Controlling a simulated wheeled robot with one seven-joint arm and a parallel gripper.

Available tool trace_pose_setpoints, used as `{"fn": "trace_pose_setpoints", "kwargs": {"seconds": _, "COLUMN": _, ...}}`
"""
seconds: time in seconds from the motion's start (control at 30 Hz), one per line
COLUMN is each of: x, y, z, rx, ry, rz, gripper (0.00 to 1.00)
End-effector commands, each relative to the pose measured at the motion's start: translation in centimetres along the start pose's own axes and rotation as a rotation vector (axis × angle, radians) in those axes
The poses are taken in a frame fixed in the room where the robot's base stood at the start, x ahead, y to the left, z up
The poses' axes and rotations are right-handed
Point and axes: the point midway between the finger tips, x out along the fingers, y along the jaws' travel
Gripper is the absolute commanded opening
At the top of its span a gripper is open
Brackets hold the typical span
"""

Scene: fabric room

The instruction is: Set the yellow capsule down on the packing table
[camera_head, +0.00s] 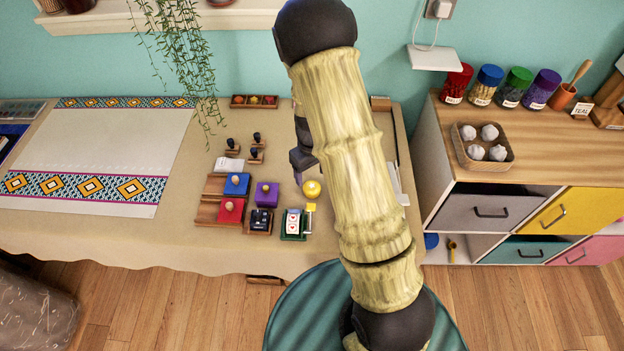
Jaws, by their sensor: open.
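A small round yellow thing (312,188), which looks like the yellow capsule, shows just left of my arm. It appears to rest on the brown-covered table (120,232), close to a purple block (267,194). My gripper (298,178) is open, a dark shape partly hidden behind my arm. It is just above and left of the yellow thing in the picture. I cannot tell whether its fingers touch it. The table's right part is partly hidden by my arm.
Knobbed blue (237,184) and red (231,210) blocks, dark-handled stamps (255,148) and a small green-framed card holder (293,224) crowd near the gripper. A patterned white cloth (100,150) covers the left. A wooden-topped cabinet (560,150) with jars stands at right.

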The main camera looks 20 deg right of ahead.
Motion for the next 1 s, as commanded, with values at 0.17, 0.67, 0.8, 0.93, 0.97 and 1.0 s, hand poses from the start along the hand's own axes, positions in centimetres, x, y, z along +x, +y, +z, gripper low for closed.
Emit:
{"fn": "trace_pose_setpoints", "kwargs": {"seconds": 0.17, "x": -3.4, "y": 0.0, "z": -0.1, "rx": -0.001, "ry": 0.004, "rz": 0.001, "gripper": 0.7}}
{"fn": "trace_pose_setpoints", "kwargs": {"seconds": 0.67, "x": -5.2, "y": 0.0, "z": 0.0, "rx": 0.001, "ry": -0.001, "rz": 0.0, "gripper": 0.7}}
{"fn": "trace_pose_setpoints", "kwargs": {"seconds": 0.8, "x": -5.2, "y": 0.0, "z": 0.0, "rx": 0.001, "ry": -0.001, "rz": 0.0, "gripper": 0.7}}
{"fn": "trace_pose_setpoints", "kwargs": {"seconds": 0.93, "x": -5.2, "y": 0.0, "z": 0.0, "rx": 0.001, "ry": 0.0, "rz": 0.0, "gripper": 0.7}}
{"fn": "trace_pose_setpoints", "kwargs": {"seconds": 0.97, "x": -5.3, "y": 0.0, "z": 0.1, "rx": 0.002, "ry": 0.001, "rz": 0.0, "gripper": 0.7}}
{"fn": "trace_pose_setpoints", "kwargs": {"seconds": 1.0, "x": -5.5, "y": -0.1, "z": 0.2, "rx": 0.006, "ry": 0.003, "rz": 0.0, "gripper": 0.7}}
